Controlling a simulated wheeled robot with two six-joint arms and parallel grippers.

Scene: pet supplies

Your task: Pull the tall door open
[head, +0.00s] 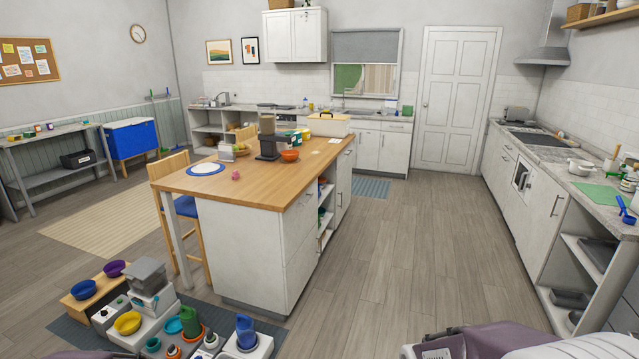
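A tall white panelled door (455,98) stands in the back wall, to the right of the window. It looks shut in its frame. A small dark handle seems to sit at its left edge, too small to make out clearly. A white cabinet door with a dark bar handle (556,205) is in the right counter and also looks shut. Neither of my grippers is in view. Only parts of my arms show at the bottom edge, far from the tall door.
A wooden-topped island (262,175) stands left of centre. A counter (560,155) runs along the right wall. Bare floor (405,230) lies between them up to the tall door. A blue mat (371,188) lies before the back cabinets. Bowls and pet items crowd the lower left.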

